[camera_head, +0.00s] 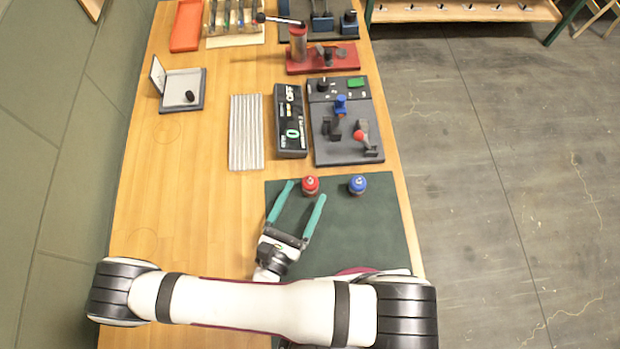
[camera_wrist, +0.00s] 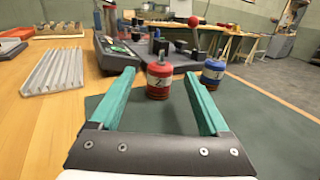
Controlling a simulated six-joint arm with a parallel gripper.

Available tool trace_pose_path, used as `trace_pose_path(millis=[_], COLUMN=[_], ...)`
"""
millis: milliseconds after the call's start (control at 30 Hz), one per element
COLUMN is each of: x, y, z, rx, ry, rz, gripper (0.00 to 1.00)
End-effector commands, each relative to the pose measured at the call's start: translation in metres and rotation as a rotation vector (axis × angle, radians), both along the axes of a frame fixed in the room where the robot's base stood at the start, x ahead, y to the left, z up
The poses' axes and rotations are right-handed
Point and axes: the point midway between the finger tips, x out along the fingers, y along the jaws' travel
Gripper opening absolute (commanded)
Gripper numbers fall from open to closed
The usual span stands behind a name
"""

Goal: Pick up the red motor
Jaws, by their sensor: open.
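The red motor (camera_head: 310,185) stands upright near the far edge of the dark green mat (camera_head: 370,235). In the wrist view the red motor (camera_wrist: 159,78) appears between my two finger lines, toward their far ends, with a white label band around it. My gripper (camera_head: 305,191) is open, its two teal fingers spread apart and low over the mat. In the wrist view my gripper (camera_wrist: 158,80) holds nothing. In the head view the red motor is close to the right fingertip; I cannot tell whether they touch.
A blue motor (camera_head: 357,185) stands right of the red one. Beyond the mat are a grey fixture panel (camera_head: 335,150), a black display box reading OFF (camera_head: 290,120) and a ribbed silver plate (camera_head: 246,132). An open grey case (camera_head: 183,90) lies further left. Bare wood is free left of the mat.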

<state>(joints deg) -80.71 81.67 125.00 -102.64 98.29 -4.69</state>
Motion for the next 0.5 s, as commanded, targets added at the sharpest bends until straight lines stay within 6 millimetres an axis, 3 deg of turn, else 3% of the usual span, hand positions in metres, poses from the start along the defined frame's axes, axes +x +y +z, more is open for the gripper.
trace_pose_path(millis=[500], x=[0.064], y=[-0.036], z=[0.001], rx=[0.004], ry=[0.005], rz=[-0.008], gripper=[0.80])
